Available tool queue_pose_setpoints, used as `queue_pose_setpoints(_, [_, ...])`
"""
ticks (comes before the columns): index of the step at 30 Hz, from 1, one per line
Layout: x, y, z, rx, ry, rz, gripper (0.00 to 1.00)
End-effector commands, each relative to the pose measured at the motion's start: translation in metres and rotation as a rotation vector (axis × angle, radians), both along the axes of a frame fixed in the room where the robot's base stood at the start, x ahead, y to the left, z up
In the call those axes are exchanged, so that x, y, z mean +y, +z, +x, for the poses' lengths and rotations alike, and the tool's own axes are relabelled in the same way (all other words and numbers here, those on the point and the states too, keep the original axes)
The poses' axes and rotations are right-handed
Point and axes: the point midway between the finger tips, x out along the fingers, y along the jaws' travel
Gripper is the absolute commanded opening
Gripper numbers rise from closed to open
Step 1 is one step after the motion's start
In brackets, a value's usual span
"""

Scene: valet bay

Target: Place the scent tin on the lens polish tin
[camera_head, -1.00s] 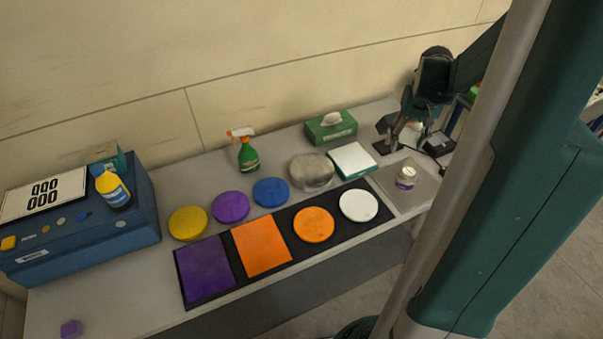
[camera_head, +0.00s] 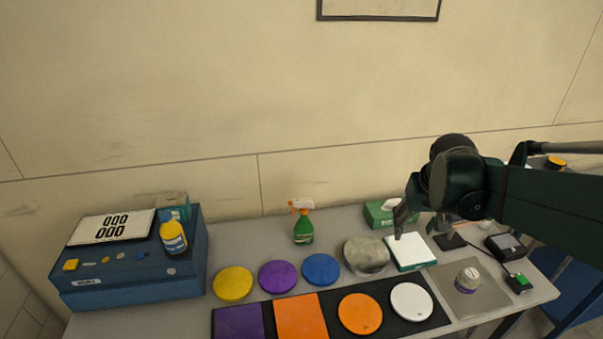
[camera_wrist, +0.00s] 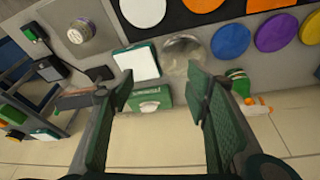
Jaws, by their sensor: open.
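A small round tin with a grey lid and a purple band (camera_head: 467,279) stands upright on a grey square mat (camera_head: 489,297) at the right of the bench. It also shows at the upper left of the wrist view (camera_wrist: 81,31). I cannot read its label, so I cannot tell which of the two task tins it is. I cannot make out a second tin with certainty. My gripper (camera_head: 421,226) is open and empty above the back of the bench, left of and behind the tin. In the wrist view its fingers (camera_wrist: 162,92) are spread, with nothing between them.
A spray bottle (camera_head: 303,228) stands behind coloured discs. A blue case (camera_head: 130,292) stands left; a black device (camera_head: 506,246) sits right.

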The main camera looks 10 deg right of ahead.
Motion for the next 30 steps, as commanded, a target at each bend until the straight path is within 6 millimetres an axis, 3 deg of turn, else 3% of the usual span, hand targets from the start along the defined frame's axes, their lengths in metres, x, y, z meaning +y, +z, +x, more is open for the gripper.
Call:
queue_pose_setpoints(3, [0.028, 0.007, -0.007, -0.029, 0.033, -0.008, 0.48])
queue_pose_setpoints(15, [0.106, 0.024, -0.035, -0.133, 0.133, -0.025, 0.48])
queue_pose_setpoints(30, [0.187, 0.029, -0.08, -0.265, 0.258, -0.021, 0.48])
